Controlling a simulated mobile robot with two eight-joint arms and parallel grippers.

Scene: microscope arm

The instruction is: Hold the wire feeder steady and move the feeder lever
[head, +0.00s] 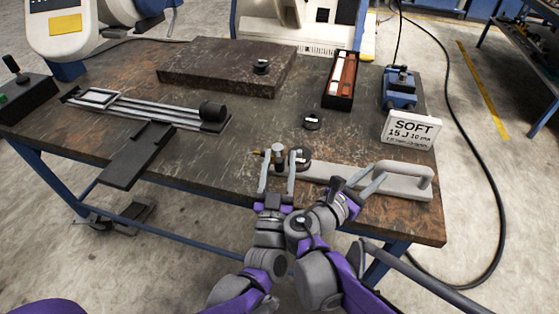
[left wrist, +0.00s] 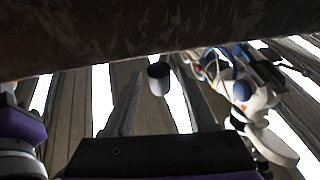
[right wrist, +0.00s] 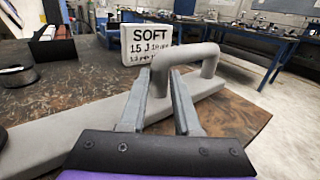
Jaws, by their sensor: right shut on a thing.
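The wire feeder (head: 325,174) is a long pale grey body near the table's front right edge, with a looped handle at its right end. The handle also shows in the right wrist view (right wrist: 210,52). My right gripper (head: 362,183) is shut on the handle's near leg. At the feeder's left end stands a short upright cylinder (head: 278,154), apparently the lever's knob. My left gripper (head: 277,172) is open, with a finger on each side of this end. In the left wrist view, a dark cylinder (left wrist: 158,78) sits between the spread fingers, with gaps on both sides.
A white card reading SOFT (head: 411,129) stands behind the handle. A slide rail (head: 145,107) lies left. Table between is clear.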

